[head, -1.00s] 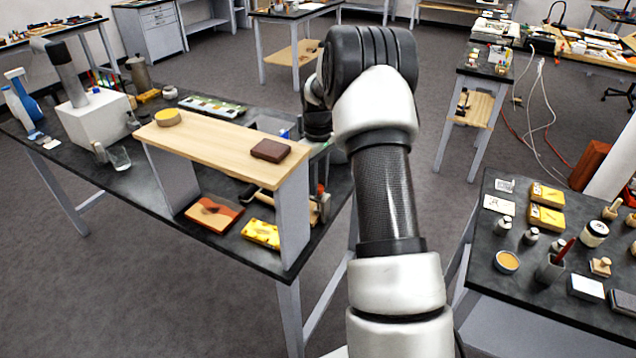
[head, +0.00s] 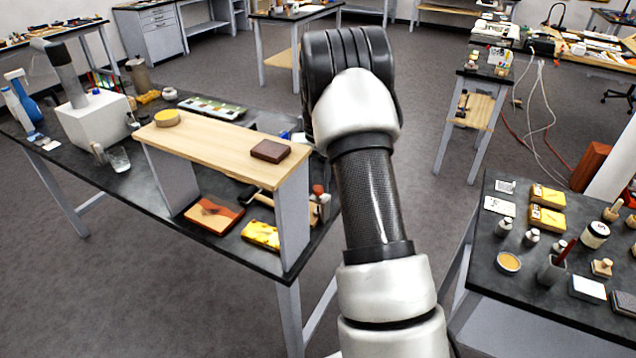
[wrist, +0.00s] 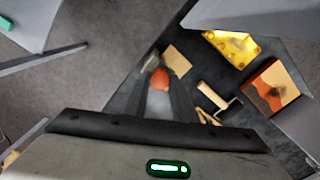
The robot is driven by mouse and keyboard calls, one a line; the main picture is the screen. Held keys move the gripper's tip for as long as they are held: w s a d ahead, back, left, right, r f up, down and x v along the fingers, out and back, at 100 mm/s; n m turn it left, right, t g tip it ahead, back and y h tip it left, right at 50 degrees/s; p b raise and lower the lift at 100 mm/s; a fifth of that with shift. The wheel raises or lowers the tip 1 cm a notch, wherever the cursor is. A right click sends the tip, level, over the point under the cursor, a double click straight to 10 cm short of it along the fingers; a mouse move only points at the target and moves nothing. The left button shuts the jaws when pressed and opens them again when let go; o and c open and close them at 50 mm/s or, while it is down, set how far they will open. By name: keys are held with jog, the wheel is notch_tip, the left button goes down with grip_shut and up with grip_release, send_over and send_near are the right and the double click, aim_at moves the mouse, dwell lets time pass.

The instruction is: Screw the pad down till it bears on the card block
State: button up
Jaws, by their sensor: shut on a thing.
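In the wrist view my gripper (wrist: 160,91) points down with its dark fingers closed around a rounded orange-red knob (wrist: 160,78). A grey metal piece (wrist: 150,62) shows beside the knob, and a tan block (wrist: 178,61) lies just past it, perhaps the card block. The pad is not clearly seen, so I cannot tell whether it touches the block. In the head view the red knob (head: 318,189) shows at the right end of the dark bench. My arm hides the gripper there.
A wooden shelf (head: 218,139) stands on the dark bench, its near upright (head: 294,220) close to my arm. A yellow piece (wrist: 232,46), an orange-and-dark box (wrist: 271,90) and a wooden-handled tool (wrist: 214,97) lie nearby. A second bench (head: 520,270) stands right.

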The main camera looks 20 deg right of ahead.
aim_at(318, 188)
jog(key=shift+m, duration=0.6)
jog(key=o, duration=1)
jog(key=shift+o, duration=0.2)
notch_tip(318, 188, up, 18)
jog(key=shift+f, duration=0.25)
